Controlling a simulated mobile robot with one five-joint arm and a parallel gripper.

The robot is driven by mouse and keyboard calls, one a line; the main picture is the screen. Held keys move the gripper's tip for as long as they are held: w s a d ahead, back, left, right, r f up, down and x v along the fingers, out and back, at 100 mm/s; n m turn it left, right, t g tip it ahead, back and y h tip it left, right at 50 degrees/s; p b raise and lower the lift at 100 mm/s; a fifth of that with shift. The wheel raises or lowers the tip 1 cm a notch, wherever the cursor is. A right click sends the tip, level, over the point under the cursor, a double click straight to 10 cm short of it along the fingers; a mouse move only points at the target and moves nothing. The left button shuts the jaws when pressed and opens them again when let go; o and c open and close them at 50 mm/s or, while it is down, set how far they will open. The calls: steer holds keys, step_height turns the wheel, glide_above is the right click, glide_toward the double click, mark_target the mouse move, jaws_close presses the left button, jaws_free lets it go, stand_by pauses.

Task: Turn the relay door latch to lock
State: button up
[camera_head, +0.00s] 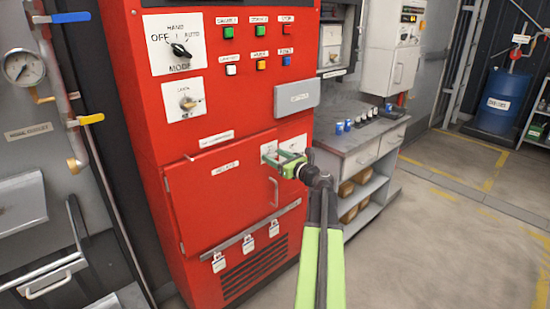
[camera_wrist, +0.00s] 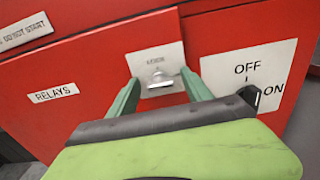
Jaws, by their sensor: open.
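The relay door (camera_head: 215,190) is a red cabinet panel with a RELAYS label and a pale bar handle, and it looks closed. The latch (camera_wrist: 160,79) is a small silver knob on a white plate near the door's upper right corner in the wrist view. In the head view the plate (camera_head: 268,147) shows, but my gripper hides the latch. My gripper (camera_head: 271,160) is open in front of the plate. In the wrist view its green fingers (camera_wrist: 160,88) stand on either side of the latch. I cannot tell whether they touch it.
An OFF/ON switch plate (camera_wrist: 250,72) sits just right of my right finger. A grey box (camera_head: 297,96) sticks out above the door. A grey bench (camera_head: 365,140) with blue cups stands to the right of the red cabinet (camera_head: 230,60).

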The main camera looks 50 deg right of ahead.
jaws_close()
steer(key=shift+n, duration=0.3)
steer(key=n, duration=0.3)
steer(key=shift+a+n, duration=0.15)
steer(key=shift+n, duration=0.25)
steer(key=n, duration=0.4)
steer(key=shift+f+n, duration=0.1)
steer(key=shift+n, duration=0.2)
steer(key=n, duration=0.4)
steer(key=shift+a+f, duration=0.1)
steer(key=n, duration=0.4)
steer(key=shift+n, duration=0.6)
